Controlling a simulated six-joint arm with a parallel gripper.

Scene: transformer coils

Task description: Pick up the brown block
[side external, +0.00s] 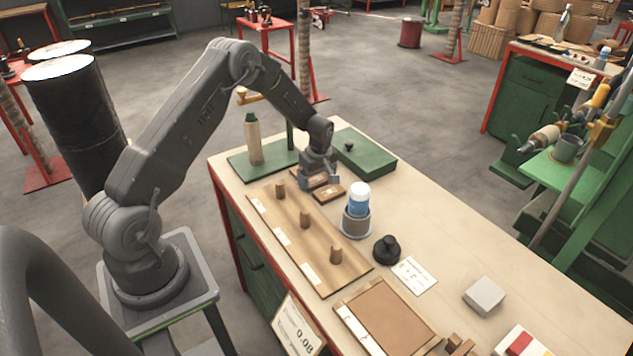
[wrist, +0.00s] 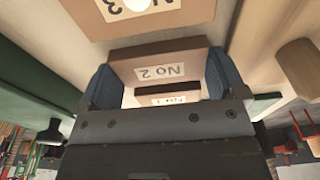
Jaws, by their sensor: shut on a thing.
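My gripper (side external: 319,182) is low over the back of the workbench in the side view, shut on a brown block. In the wrist view, its two blue-grey fingers (wrist: 163,80) flank a brown block (wrist: 135,65) with an upside-down white label reading No 2. A second label shows just behind that one, close to the gripper body; I cannot tell clearly which block bears it. Another brown block (wrist: 185,18), labelled No 3, lies outside the fingers and also shows in the side view (side external: 330,193). The fingers partly hide the held block in the side view.
A green box (side external: 370,155) stands behind the gripper. A wooden board (side external: 320,240) with several upright pegs lies in front. A blue-and-white-topped cylinder (side external: 358,205) and a black knob (side external: 386,250) stand nearer. A bottle-like post (side external: 254,142) stands left.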

